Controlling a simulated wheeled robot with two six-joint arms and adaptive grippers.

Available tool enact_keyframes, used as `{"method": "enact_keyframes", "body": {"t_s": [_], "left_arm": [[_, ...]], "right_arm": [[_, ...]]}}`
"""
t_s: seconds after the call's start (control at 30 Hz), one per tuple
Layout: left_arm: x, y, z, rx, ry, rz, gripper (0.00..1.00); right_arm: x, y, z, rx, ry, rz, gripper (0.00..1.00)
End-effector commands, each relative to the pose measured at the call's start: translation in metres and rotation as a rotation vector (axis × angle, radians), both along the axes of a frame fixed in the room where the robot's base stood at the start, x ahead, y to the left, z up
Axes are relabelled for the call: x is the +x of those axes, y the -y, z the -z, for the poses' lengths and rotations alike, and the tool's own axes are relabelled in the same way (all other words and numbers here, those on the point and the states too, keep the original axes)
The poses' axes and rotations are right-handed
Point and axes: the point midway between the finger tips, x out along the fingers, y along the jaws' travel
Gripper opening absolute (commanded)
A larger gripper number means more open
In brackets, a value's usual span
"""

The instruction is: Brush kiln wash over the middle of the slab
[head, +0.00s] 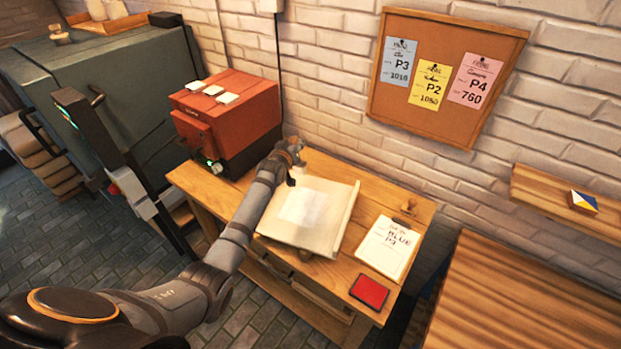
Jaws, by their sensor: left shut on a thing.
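The slab (341,222) is a cream sheet lying on the wooden table, with its right edge slightly raised. A paler, whitish patch (306,207) covers part of its middle. My left arm reaches in from the lower left, and my left gripper (297,163) is at the slab's far left edge, near the wall. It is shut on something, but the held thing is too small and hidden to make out. No brush can be told clearly. My right gripper is not in view.
A red kiln-like box (228,115) with white tiles on top stands at the table's back left. A clipboard (385,246) with a handwritten note and a red pad (369,292) lie right of the slab. A corkboard (440,75) with coloured cards hangs above.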

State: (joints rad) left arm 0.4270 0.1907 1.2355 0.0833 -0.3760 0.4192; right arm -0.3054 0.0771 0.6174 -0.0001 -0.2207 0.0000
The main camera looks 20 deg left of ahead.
Motion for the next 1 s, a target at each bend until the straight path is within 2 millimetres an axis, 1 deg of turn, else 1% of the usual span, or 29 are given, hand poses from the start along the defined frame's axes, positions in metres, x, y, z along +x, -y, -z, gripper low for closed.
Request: {"method": "enact_keyframes", "body": {"t_s": [0.03, 0.23, 1.0], "left_arm": [[0.001, 0.000, -0.009, 0.000, 0.001, 0.000, 0.00], [0.004, -0.001, -0.021, 0.001, 0.002, 0.000, 0.00], [0.004, -0.001, -0.021, 0.001, 0.002, 0.001, 0.00]], "right_arm": [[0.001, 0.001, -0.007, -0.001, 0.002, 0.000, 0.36], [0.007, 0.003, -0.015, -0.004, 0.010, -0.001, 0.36], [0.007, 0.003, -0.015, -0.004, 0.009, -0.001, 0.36]]}}
